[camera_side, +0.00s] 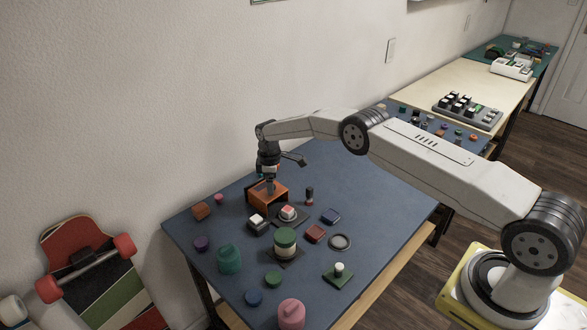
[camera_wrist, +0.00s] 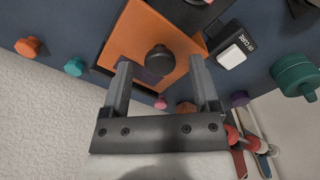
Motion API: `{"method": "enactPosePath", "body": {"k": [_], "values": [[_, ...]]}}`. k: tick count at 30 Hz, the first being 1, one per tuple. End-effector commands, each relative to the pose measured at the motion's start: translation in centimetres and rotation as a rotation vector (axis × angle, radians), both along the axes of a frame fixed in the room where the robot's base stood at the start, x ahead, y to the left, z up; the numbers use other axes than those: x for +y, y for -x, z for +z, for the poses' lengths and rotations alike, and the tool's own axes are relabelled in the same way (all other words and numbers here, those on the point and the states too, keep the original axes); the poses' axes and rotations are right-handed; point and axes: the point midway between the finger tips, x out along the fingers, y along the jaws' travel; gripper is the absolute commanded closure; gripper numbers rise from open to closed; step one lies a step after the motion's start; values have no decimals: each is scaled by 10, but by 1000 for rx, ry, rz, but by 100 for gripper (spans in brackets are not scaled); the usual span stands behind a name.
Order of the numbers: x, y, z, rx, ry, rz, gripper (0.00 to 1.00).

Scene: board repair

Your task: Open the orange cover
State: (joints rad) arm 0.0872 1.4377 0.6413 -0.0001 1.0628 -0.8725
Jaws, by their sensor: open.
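The orange cover (camera_side: 281,197) is a box-like piece on the blue table, with a dark opening on its near side in the side view. In the wrist view the cover (camera_wrist: 190,45) fills the upper middle and bears a round dark knob (camera_wrist: 160,60). My gripper (camera_side: 270,188) points down over the cover. In the wrist view my gripper (camera_wrist: 160,66) is open, with one finger on each side of the knob and a gap on both sides. Whether the fingers are level with the knob or above it I cannot tell. Part of the cover is hidden behind the fingers.
A dark block with a white button (camera_side: 257,219) stands close by, also in the wrist view (camera_wrist: 232,51). A pink-topped button (camera_side: 288,212), a green-topped cylinder (camera_side: 285,240) and an orange piece (camera_side: 202,210) are near. The wall is close behind.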

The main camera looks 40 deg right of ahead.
Motion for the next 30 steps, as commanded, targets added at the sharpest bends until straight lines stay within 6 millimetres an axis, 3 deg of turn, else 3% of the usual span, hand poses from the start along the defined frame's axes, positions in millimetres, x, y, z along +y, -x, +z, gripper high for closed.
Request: {"method": "enactPosePath", "body": {"k": [18,30], "values": [[0,0,64,-1,1,0,22],[0,0,73,0,0,0,22]]}}
